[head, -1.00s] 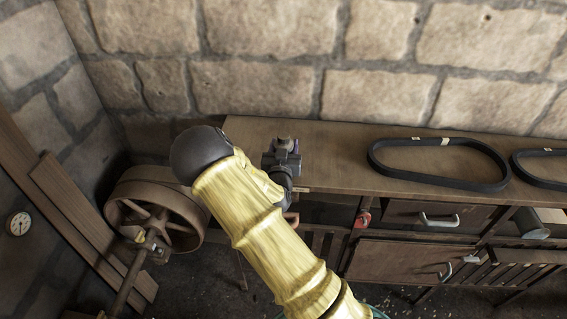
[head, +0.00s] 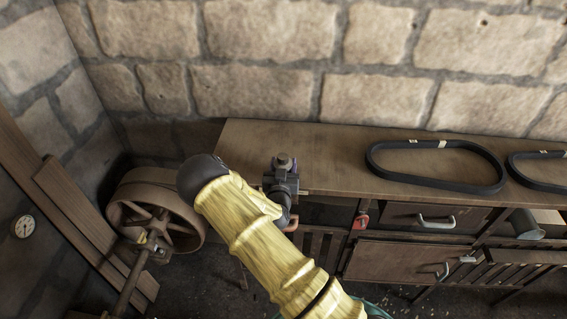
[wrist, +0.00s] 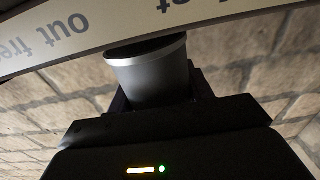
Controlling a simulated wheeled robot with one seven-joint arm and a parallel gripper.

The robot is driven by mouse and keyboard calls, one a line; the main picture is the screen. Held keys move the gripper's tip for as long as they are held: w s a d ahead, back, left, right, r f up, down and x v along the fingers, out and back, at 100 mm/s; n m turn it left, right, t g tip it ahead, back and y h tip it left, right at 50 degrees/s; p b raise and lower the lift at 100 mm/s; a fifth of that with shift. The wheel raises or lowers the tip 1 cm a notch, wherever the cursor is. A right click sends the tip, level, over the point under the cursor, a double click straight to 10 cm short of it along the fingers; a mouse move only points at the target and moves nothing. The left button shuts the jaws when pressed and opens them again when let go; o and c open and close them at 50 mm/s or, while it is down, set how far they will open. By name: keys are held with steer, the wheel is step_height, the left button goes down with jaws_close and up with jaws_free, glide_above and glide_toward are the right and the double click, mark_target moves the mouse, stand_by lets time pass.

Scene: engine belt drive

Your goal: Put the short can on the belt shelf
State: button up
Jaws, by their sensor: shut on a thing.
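The short can (wrist: 152,78) is a grey metal cylinder with a pale rim, held between my gripper's fingers in the wrist view. In the head view its small dull top (head: 284,160) shows at the tip of my gripper (head: 283,172). My gripper is shut on the can, in front of the left part of a wooden bench top. The bench top (head: 325,158) carries black belts and looks like the belt shelf. My yellow-sleeved arm hides part of the bench's left end. I cannot tell the can's height over the bench top.
Two black belts (head: 375,171) lie on the bench top at the right. The top left of them is clear. Drawers (head: 420,218) and a red item (head: 360,221) are below. A pulley wheel (head: 150,190) stands at left. A pale lettered band (wrist: 90,30) crosses the wrist view.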

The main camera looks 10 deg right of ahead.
steer(key=shift+f, duration=0.15)
steer(key=shift+f, duration=0.15)
steer(key=o, duration=1)
steer(key=shift+s, duration=0.15)
steer(key=b+v, duration=0.6)
steer(key=v, duration=0.6)
